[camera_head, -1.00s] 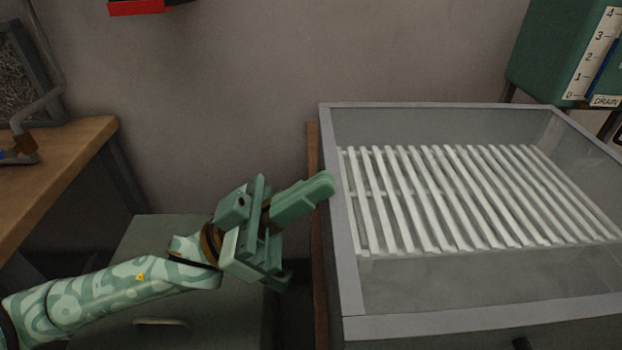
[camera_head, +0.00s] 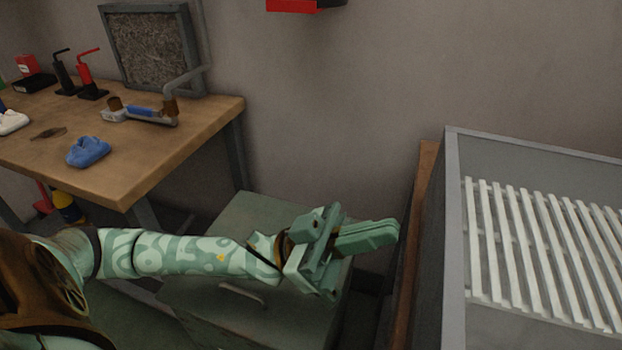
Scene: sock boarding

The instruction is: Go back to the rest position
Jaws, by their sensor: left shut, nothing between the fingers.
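My left gripper (camera_head: 392,231) is shut and empty, with its fingers together. It points right, above a green cabinet (camera_head: 240,213) with a handle on its front. The fingertips end a little left of the grey-rimmed basin (camera_head: 452,230) and do not touch it. My patterned green left arm comes in from the lower left. My right gripper is out of the picture.
A wooden workbench (camera_head: 140,165) stands at the left, with a blue lumpy object (camera_head: 88,151), a framed grey filter panel (camera_head: 152,48) and small stands. White slats (camera_head: 530,250) lie in the basin. A red object (camera_head: 295,5) hangs at the top.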

